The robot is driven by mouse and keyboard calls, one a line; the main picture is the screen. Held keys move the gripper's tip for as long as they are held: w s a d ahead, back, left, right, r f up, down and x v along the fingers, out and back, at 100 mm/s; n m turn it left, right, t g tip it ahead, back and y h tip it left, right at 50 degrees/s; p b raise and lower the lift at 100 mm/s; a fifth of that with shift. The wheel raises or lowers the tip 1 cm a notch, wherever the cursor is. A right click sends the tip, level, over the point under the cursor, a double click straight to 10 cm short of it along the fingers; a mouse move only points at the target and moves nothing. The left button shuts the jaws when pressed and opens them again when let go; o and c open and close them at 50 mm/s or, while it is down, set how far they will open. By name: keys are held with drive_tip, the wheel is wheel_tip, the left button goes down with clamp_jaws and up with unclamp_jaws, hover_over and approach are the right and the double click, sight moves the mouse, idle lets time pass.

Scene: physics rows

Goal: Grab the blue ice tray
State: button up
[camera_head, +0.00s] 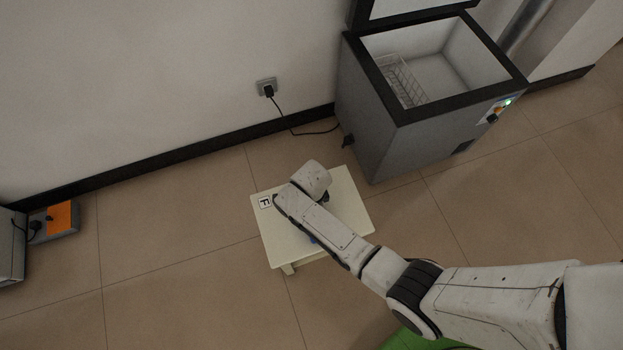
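A small dark bluish part at the right of the wrist is too small to name.
An open grey chest freezer (375,125) with a wire basket (402,80) stands behind to the right. An orange-topped box (61,218) is at far left.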

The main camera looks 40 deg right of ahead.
drive_tip(key=c, duration=1.3)
